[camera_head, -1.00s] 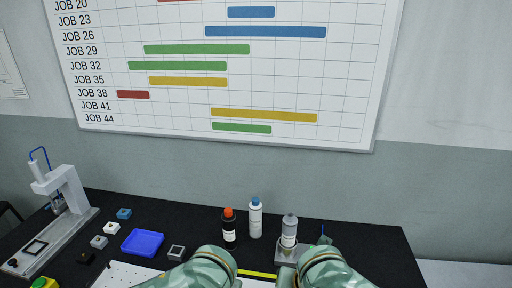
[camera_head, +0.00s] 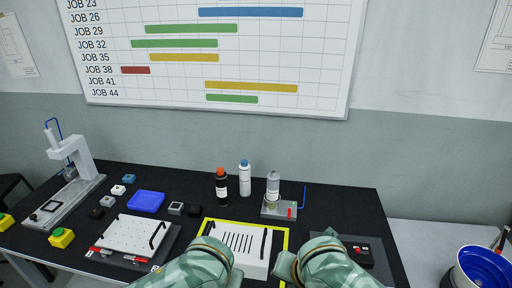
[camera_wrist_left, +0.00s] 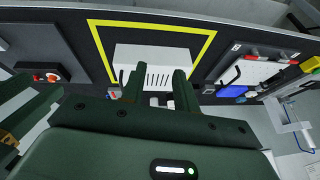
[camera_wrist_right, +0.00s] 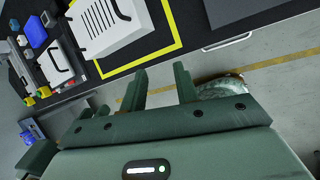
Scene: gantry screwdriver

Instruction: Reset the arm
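My left gripper (camera_wrist_left: 155,85) shows in the left wrist view with its two dark green fingers apart and nothing between them. Past its fingers is the white slotted fixture (camera_wrist_left: 150,60) inside a yellow outline on the black bench. My right gripper (camera_wrist_right: 160,88) shows in the right wrist view, fingers apart and empty, over the floor just off the bench edge. In the head view my two forearms rise at the bottom centre, in front of the slotted fixture (camera_head: 238,245); both grippers are hidden there.
A press stand (camera_head: 75,165) is at the bench's left. A white perforated plate (camera_head: 137,234), blue tray (camera_head: 146,201), small blocks and several bottles (camera_head: 245,178) stand on the bench. A red-button box (camera_head: 358,251) is right; a blue bin (camera_head: 484,266) is far right.

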